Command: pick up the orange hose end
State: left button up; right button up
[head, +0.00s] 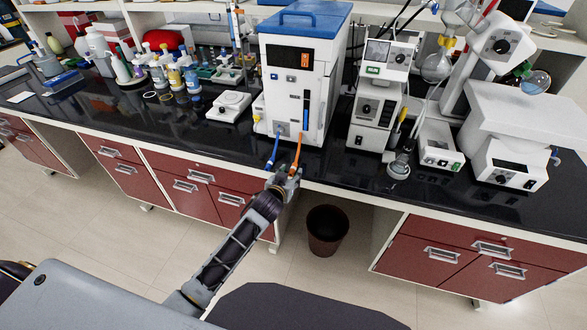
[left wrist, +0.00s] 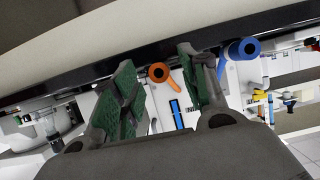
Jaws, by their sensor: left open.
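The orange hose (head: 297,150) hangs from the front of a white machine with a blue lid (head: 304,75), over the front edge of the black bench. My left gripper (head: 287,176) is at its lower end, in front of the bench edge. In the left wrist view the round orange hose end (left wrist: 158,73) shows in the gap between the green-padded fingers of my open left gripper (left wrist: 156,60). I cannot tell how deep it sits between them; no finger visibly closes on it. My right gripper is not in view.
A blue hose (head: 273,151) hangs close on the left; its end (left wrist: 240,49) shows just outside one finger in the left wrist view. A dark bin (head: 327,232) stands on the floor below. A small balance (head: 229,105) and several bottles stand on the bench.

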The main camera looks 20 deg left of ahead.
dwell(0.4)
pick_arm(q)
jog(key=c, duration=1)
jog(key=shift+o, duration=0.2)
jog(key=shift+r, duration=0.1)
notch_tip(320, 180, up, 10)
dwell(0.7)
